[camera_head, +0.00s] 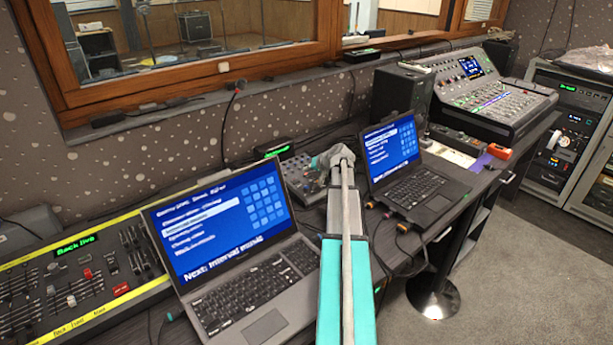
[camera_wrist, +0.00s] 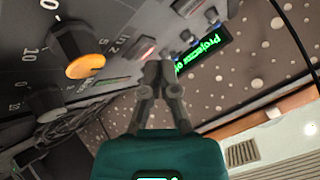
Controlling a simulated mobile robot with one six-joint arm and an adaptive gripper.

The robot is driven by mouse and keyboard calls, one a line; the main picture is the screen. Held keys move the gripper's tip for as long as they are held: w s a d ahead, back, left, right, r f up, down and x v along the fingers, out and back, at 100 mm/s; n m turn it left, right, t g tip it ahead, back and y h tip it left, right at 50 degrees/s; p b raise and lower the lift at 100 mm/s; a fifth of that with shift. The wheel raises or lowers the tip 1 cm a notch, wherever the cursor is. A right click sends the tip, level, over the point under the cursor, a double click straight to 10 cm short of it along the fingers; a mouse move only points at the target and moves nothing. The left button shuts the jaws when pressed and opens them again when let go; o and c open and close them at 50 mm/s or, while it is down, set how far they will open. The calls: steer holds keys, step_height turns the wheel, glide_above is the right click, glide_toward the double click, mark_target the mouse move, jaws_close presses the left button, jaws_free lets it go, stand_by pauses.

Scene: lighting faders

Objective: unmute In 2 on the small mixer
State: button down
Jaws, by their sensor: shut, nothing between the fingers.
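The small mixer (camera_head: 299,178) sits on the desk between the two laptops, partly hidden behind my arm. My gripper (camera_head: 336,158) is over its right side. In the wrist view a grey panel fills the upper left, with a large orange-capped knob (camera_wrist: 86,66) and printed scale numbers. A small red-lit button (camera_wrist: 146,52) is on that panel, beside small lettering that looks like "In 2". My gripper (camera_wrist: 158,72) is shut and empty, its fingertips just right of and below the red button. I cannot tell whether they touch the panel.
A left laptop (camera_head: 225,240) and right laptop (camera_head: 405,165) flank the small mixer. A fader desk (camera_head: 75,285) is at the left, a larger mixer (camera_head: 490,95) at the back right. A black speaker (camera_head: 402,92) stands behind the right laptop. A green-lit display (camera_wrist: 205,50) is beyond the fingertips.

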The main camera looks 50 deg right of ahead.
steer(key=shift+f+b, duration=0.45)
steer(key=shift+b, duration=0.05)
stand_by(0.6)
steer(key=shift+r, duration=0.2)
steer(key=shift+r+p, duration=0.3)
steer(key=shift+p, duration=0.2)
steer(key=shift+r, duration=0.1)
steer(key=r+p, duration=0.5)
steer(key=p, duration=0.1)
steer(key=shift+s+r, duration=0.35)
steer(key=shift+r, duration=0.05)
stand_by(0.8)
